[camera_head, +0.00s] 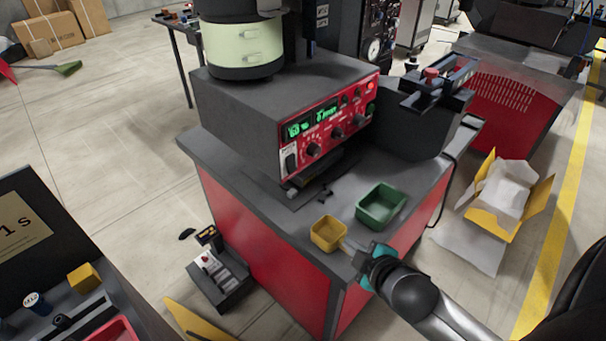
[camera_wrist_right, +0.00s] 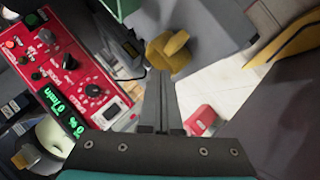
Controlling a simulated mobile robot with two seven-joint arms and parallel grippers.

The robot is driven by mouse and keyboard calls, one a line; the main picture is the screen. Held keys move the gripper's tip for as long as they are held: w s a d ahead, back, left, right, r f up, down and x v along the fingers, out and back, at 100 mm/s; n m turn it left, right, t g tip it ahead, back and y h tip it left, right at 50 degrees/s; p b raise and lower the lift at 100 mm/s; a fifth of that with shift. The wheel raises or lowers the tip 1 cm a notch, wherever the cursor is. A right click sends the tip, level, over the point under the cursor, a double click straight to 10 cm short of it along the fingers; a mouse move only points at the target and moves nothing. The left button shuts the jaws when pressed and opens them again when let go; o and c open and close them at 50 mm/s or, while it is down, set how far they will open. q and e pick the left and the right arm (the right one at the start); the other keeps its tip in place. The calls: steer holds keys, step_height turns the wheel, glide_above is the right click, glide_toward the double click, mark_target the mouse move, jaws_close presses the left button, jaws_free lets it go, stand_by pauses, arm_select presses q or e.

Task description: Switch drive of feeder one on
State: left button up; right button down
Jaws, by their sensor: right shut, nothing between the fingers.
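The feeder's red control panel (camera_head: 328,123) faces the front of the grey control box, with two lit green displays (camera_head: 312,119), several knobs and buttons. A black-and-white rocker switch (camera_head: 291,160) sits at its lower left corner; its position is too small to tell. The panel (camera_wrist_right: 65,75) is at left in the right wrist view, with a dark rocker (camera_wrist_right: 111,112) near its edge. My right gripper (camera_head: 346,246) is shut and empty beside the yellow bin (camera_head: 327,233), to the right of and below the panel. Its fingers (camera_wrist_right: 160,85) point away from the panel. My left gripper is not in view.
A green bin (camera_head: 380,205) stands on the bench's front right. The pale green feeder bowl (camera_head: 243,47) is on top of the box. A dark linear track unit (camera_head: 437,87) stands right of the panel. An open yellow carton (camera_head: 500,195) is on the floor at right.

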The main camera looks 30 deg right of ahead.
mark_target(293, 171)
steer(key=w+d+r+n+t+y, duration=0.1)
steer(key=w+r+n+t+y, duration=0.2)
steer(key=r+n+y, duration=0.3)
steer(key=shift+w+d+r+n+t+y, duration=0.25)
steer(key=shift+r+n+t+y, duration=0.25)
steer(key=shift+r+n, duration=1.95)
steer(key=shift+f+n, duration=0.65)
steer(key=shift+f, duration=0.15)
steer(key=shift+b+x, duration=0.8)
steer(key=shift+x, duration=6.2)
steer(key=shift+r, duration=0.1)
